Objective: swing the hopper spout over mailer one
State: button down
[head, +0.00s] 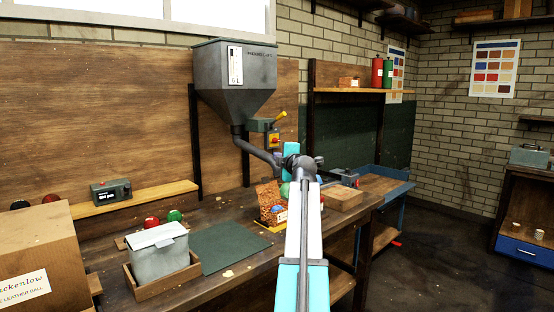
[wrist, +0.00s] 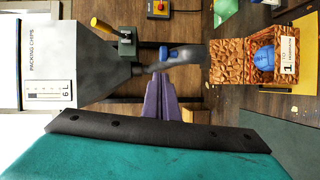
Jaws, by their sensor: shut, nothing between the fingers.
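The grey hopper (head: 235,80) hangs on the back wall, and its side fills the left of the wrist view (wrist: 38,55). Its dark spout (head: 258,150) slopes down and right; in the wrist view the spout (wrist: 190,57) carries a blue knob and its end lies beside the mailer's raised flap. Mailer one (wrist: 288,62), brown-patterned and labelled 1, stands open with a blue ball (wrist: 262,60) inside; it also shows in the head view (head: 267,205). My gripper (wrist: 160,78) is shut and empty, its purple fingertips close to the spout; contact cannot be told. My arm hides it in the head view.
A yellow-handled valve (head: 278,117) and red-button box (head: 273,140) sit beside the hopper. A grey lidded bin (head: 158,252) and dark green mat (head: 218,248) lie left on the bench.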

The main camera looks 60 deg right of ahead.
jog(key=v, duration=0.7)
jog(key=shift+s+d+b, duration=0.25)
jog(key=shift+s+b, duration=0.05)
dwell(0.3)
